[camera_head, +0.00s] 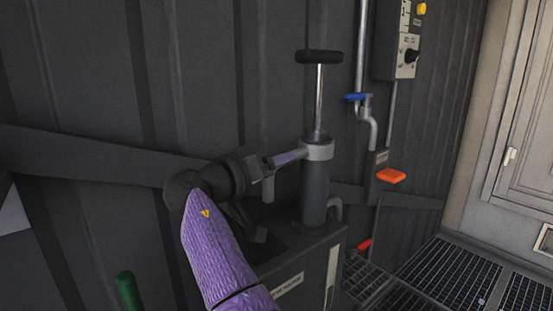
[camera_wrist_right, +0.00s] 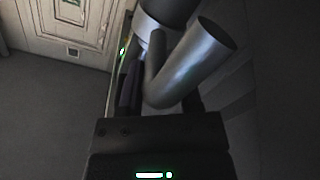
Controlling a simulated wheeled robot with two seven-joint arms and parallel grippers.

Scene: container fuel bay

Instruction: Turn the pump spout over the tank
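The hand pump (camera_head: 314,190) is a dark upright cylinder with a light collar and a black T-handle. It stands on a dark grey box-shaped tank (camera_head: 333,262) with labels on its front. The spout (camera_head: 268,189) comes out left from the collar and its end turns down; the wrist view shows it as a bent grey tube (camera_wrist_right: 190,65) with a round end. My right gripper (camera_head: 262,165) is at the spout, partly hidden by my wrist. In the right wrist view its dark fingers (camera_wrist_right: 160,92) look apart, one each side of the spout; contact is unclear. My left gripper is out of view.
A blue-handled valve (camera_head: 356,97) on a wall pipe, a switch box (camera_head: 398,40) and an orange paddle (camera_head: 391,176) are right of the pump. A red handle (camera_head: 365,245) is low beside the tank. A green post (camera_head: 128,291) stands lower left. Grating (camera_head: 445,275) covers the right floor.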

